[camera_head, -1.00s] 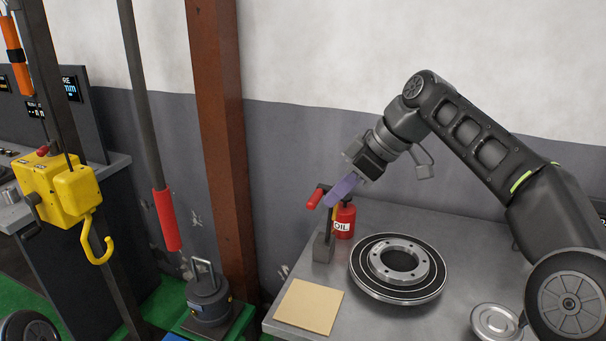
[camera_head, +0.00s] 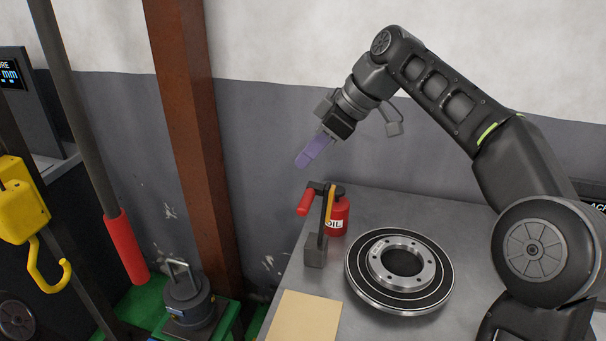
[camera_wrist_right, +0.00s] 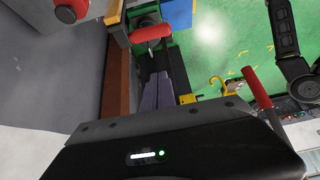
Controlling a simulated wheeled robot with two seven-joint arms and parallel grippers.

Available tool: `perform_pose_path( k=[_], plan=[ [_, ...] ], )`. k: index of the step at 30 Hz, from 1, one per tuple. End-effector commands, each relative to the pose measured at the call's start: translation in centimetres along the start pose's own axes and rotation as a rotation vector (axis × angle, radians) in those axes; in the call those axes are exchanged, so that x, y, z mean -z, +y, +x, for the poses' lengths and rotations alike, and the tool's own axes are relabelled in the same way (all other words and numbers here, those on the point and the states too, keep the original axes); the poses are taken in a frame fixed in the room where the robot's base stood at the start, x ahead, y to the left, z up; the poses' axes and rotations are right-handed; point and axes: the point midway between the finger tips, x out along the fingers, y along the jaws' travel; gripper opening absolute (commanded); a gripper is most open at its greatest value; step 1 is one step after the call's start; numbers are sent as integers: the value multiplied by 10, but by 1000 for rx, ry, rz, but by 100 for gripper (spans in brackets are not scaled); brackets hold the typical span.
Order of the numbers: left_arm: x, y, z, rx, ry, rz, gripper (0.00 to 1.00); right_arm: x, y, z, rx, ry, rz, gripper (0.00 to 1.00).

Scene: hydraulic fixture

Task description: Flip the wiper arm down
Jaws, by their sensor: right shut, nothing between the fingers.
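The wiper arm stands up from a small grey block (camera_head: 316,250) on the metal table. It has a dark upright, a yellow-orange strip (camera_head: 330,204) and a red handle (camera_head: 305,202) pointing left. The red handle also shows in the right wrist view (camera_wrist_right: 150,33). My right gripper (camera_head: 303,161) has purple fingers, shut and empty, above the red handle with a visible gap. The fingers also show in the right wrist view (camera_wrist_right: 158,92). A round ringed disc (camera_head: 357,286) lies right of the block. My left gripper is not in view.
A red oil can (camera_head: 338,216) stands close behind the wiper arm. A tan square pad (camera_head: 304,318) lies at the table's front left. A brown column (camera_head: 190,120) rises left of the table. A yellow hoist hook (camera_head: 45,270) hangs at far left.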

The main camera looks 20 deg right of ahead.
Motion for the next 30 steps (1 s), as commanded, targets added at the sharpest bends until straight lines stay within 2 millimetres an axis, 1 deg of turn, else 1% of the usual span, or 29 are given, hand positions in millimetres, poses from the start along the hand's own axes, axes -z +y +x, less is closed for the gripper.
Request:
perform_pose_path(
  k=[4,6,8,15,18,19,21,24,30],
  plan=[
    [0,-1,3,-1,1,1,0,0,0,15,2,-1,-1,0],
    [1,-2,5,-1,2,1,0,-1,-1,25,4,-2,-1,0],
    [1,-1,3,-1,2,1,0,0,-1,34,5,-2,0,0],
    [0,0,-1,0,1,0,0,0,-1,82,5,-3,0,0],
    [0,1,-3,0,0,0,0,-2,0,98,2,-2,1,0],
    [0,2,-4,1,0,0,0,-9,1,92,-3,-1,3,0],
    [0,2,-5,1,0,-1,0,-19,0,88,-3,-1,2,0],
    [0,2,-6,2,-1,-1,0,-29,0,85,-1,0,1,0],
    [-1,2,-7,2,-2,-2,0,-38,0,83,0,0,-1,0]
  ],
)
